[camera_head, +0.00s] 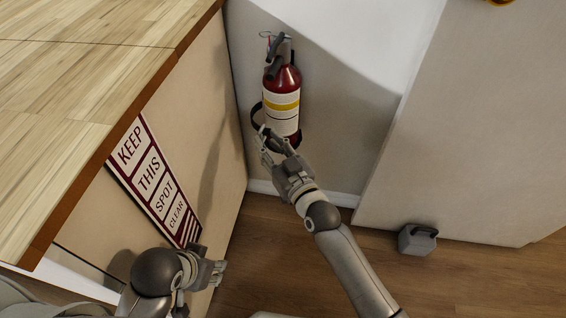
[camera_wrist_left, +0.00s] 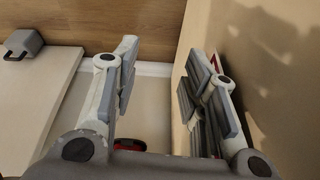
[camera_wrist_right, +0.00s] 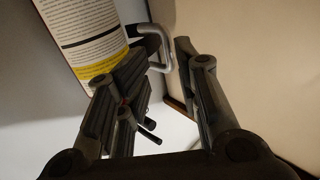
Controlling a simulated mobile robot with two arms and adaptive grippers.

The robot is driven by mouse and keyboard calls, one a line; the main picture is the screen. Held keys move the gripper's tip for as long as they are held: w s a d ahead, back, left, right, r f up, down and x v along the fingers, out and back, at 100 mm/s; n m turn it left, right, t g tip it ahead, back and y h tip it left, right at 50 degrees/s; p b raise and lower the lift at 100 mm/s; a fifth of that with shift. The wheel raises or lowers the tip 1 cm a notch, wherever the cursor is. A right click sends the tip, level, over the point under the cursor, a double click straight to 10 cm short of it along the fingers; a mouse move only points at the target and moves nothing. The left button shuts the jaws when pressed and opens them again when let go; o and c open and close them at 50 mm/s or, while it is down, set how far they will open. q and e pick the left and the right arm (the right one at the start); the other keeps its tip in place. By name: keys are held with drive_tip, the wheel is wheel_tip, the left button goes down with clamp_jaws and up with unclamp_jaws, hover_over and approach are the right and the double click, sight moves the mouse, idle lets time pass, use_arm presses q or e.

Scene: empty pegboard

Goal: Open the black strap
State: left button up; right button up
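A red fire extinguisher (camera_head: 283,85) hangs upright on the wall with a black strap (camera_head: 256,114) around its lower body. The strap sticks out in a loop on the extinguisher's left side. My right gripper (camera_head: 268,139) is at the extinguisher's lower left, just below the loop. In the right wrist view its fingers (camera_wrist_right: 160,85) are apart, with a bent silver latch (camera_wrist_right: 165,50) and black strap end near the fingertips. Contact cannot be told. My left gripper (camera_head: 219,273) is low beside the cabinet; the left wrist view shows its fingers (camera_wrist_left: 155,75) apart and empty.
A wooden counter (camera_head: 90,60) with a "KEEP THIS SPOT CLEAR" sign (camera_head: 152,178) on its side stands at left. A grey box with a handle (camera_head: 416,240) is by the right panel (camera_head: 470,130). Wood floor (camera_head: 270,262) lies below.

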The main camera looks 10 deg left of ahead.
drive_tip(key=v, duration=0.8)
drive_tip(key=shift+s+d, duration=0.15)
drive_tip(key=shift+s, duration=0.1)
drive_tip(key=shift+c, duration=0.4)
